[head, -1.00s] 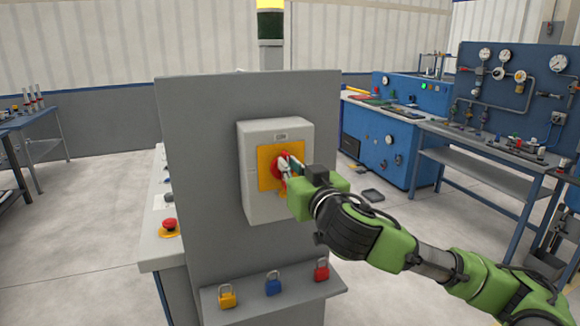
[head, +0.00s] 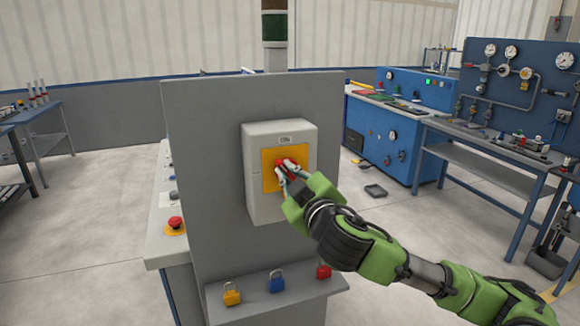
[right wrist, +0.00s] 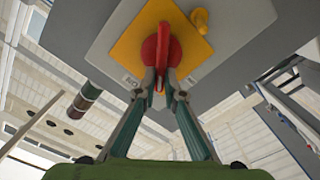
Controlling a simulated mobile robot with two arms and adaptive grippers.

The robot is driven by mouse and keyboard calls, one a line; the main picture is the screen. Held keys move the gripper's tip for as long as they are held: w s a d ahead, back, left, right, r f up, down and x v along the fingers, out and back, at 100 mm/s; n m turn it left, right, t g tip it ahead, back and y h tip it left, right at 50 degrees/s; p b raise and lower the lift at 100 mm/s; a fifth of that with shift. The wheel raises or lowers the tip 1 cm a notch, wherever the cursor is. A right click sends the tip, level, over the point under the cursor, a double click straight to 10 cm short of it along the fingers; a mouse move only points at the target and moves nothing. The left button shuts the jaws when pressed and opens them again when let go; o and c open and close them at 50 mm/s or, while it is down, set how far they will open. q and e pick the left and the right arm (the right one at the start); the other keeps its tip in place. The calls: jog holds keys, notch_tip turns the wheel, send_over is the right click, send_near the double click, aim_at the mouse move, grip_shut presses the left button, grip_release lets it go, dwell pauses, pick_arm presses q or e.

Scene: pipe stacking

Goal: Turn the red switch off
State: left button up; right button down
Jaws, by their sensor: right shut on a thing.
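The red switch (head: 281,162) is a rotary handle on a yellow plate (head: 268,180), on the front of a light grey box (head: 262,208). My right gripper (head: 288,172) reaches it from the lower right, its fingers shut around the handle. The right wrist view shows the red handle (right wrist: 162,45) between the two fingertips (right wrist: 162,82). The fingers hide part of the handle in the head view. My left gripper is not in view.
The box is fixed to a grey panel (head: 200,160). Yellow (head: 232,295), blue (head: 277,282) and red (head: 323,271) padlocks sit on a ledge below. A red button (head: 176,222) is at left. A signal column (head: 275,30) stands behind the panel.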

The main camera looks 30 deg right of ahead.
jog(key=n+p, duration=0.1)
jog(key=n, duration=0.2)
jog(key=f+n+p, duration=0.1)
jog(key=n, duration=0.2)
jog(key=n+p, duration=0.2)
jog(key=n, duration=0.2)
jog(key=shift+w+a+f, duration=0.1)
jog(key=shift+a+f, duration=0.15)
jog(key=shift+a, duration=0.1)
dwell(0.3)
jog(key=c, duration=2.1)
grip_release()
jog(key=shift+f, duration=0.1)
jog(key=shift+c, duration=0.2)
jog(key=shift+w, duration=0.15)
jog(key=v, duration=0.7)
jog(key=shift+s, duration=0.25)
